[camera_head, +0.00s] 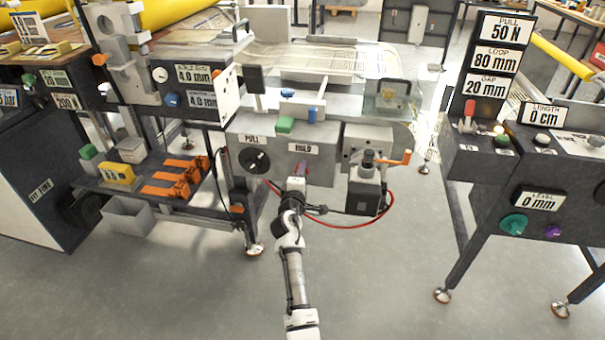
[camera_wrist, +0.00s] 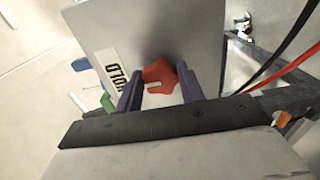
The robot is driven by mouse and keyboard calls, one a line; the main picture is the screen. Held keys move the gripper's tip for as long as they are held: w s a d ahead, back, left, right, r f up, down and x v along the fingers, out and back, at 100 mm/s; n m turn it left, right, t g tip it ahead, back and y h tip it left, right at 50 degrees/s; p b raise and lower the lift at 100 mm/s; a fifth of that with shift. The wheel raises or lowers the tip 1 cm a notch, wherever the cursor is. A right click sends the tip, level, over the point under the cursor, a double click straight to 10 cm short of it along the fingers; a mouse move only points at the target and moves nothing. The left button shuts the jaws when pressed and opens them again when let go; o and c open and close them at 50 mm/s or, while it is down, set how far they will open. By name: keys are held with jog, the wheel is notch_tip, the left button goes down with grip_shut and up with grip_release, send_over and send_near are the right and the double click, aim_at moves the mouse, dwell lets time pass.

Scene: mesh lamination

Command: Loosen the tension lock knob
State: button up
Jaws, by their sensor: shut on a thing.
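The tension lock knob (camera_wrist: 159,76) is a red lobed knob on a grey panel, under the HOLD label (camera_wrist: 114,75) in the wrist view. My gripper (camera_wrist: 159,88) has its two purple fingers on either side of the knob and is shut on it. In the head view my gripper (camera_head: 298,180) reaches up to the front of the grey machine panel (camera_head: 325,170), just below the HOLD label. The knob is mostly hidden there behind the gripper.
A black PULL dial (camera_head: 255,161) is left of my gripper. A motor with an orange-handled crank (camera_head: 395,160) is at the right, with a red hose (camera_head: 340,226) looping below. Displays at the right read PULL 50 N (camera_head: 507,28) and LENGTH 0 cm (camera_head: 546,114). Open floor lies in front.

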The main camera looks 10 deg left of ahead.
dwell(0.4)
jog(key=o, duration=1)
jog(key=s+b, duration=0.1)
jog(key=s, duration=1.2)
jog(key=shift+s, duration=0.4)
